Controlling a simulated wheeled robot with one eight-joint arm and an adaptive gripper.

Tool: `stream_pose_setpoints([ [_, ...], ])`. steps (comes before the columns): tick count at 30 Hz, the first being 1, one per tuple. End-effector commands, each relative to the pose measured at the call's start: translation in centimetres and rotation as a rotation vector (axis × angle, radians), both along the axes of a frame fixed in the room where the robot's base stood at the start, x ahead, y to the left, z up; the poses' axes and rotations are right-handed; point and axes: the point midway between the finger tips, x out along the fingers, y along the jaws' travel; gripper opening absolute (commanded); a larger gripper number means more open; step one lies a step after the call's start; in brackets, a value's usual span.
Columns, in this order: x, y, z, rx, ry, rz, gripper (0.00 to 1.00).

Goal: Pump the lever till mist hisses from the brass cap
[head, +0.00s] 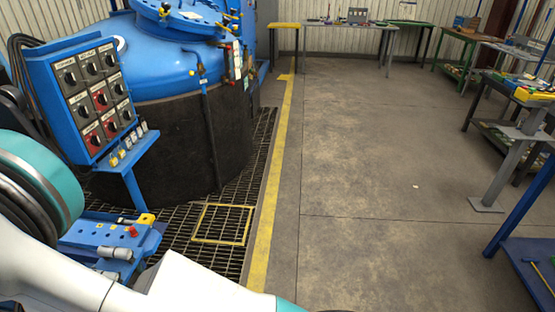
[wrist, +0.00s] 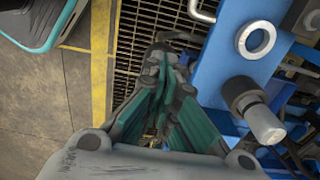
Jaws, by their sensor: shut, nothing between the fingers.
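My gripper (wrist: 162,58) is shut and empty in the wrist view. Its fingertips are over the floor grating, left of a blue unit (wrist: 225,60). A grey metal ring (wrist: 257,40) and a grey cylinder with a pale end (wrist: 262,122) sit on that unit, apart from the fingers. A bent pale rod (wrist: 200,11) shows at the top. In the head view, a low blue unit (head: 80,232) carries a grey cylinder (head: 115,253), a red knob (head: 133,231) and a yellow block (head: 146,219). I cannot make out which part is the lever or the brass cap. No mist shows.
A blue control panel (head: 88,92) with several knobs stands before the large blue-topped furnace (head: 165,60). Dark grating (head: 180,230) and a yellow floor line (head: 270,215) run alongside. Open concrete floor (head: 370,170) lies right; workbenches (head: 350,25) stand behind.

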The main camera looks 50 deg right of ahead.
Motion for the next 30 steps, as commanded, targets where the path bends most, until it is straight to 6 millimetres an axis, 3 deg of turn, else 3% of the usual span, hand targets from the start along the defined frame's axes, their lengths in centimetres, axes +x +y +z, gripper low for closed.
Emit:
stream_pose_setpoints([
  [7,0.0,0.0,-0.3,0.0,0.0,0.0,0.0],
  [16,0.0,0.0,-2.4,0.0,0.0,0.0,0.0],
  [26,0.0,0.0,-2.0,0.0,0.0,0.0,0.0],
  [30,0.0,0.0,-0.5,0.0,0.0,0.0,0.0],
])
